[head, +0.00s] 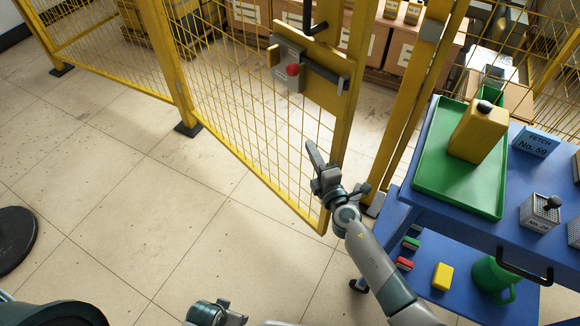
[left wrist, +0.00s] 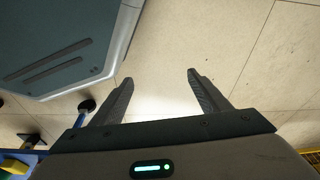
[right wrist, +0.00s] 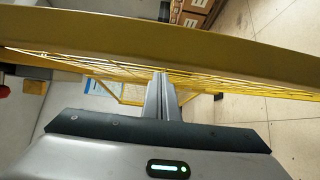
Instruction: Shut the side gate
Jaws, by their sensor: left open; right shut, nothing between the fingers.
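The side gate (head: 262,120) is a yellow frame with wire mesh. It stands ajar, with a gap between its free edge and the yellow fixed post (head: 405,105). It carries a grey latch box with a red button (head: 293,70), a bolt bar (head: 325,76) and a black handle (head: 314,22). My right gripper (head: 314,158) is shut and empty beside the lower free edge. In the right wrist view its fingers (right wrist: 161,95) point at the yellow gate frame (right wrist: 160,38); I cannot tell whether they touch. My left gripper (left wrist: 155,90) is open and empty above the floor.
A blue cart (head: 420,208) stands close on the right, with a green tray (head: 430,180), a yellow canister (head: 478,132) and a green jug (head: 492,275). Shelves with boxes (head: 398,55) stand behind the fence.

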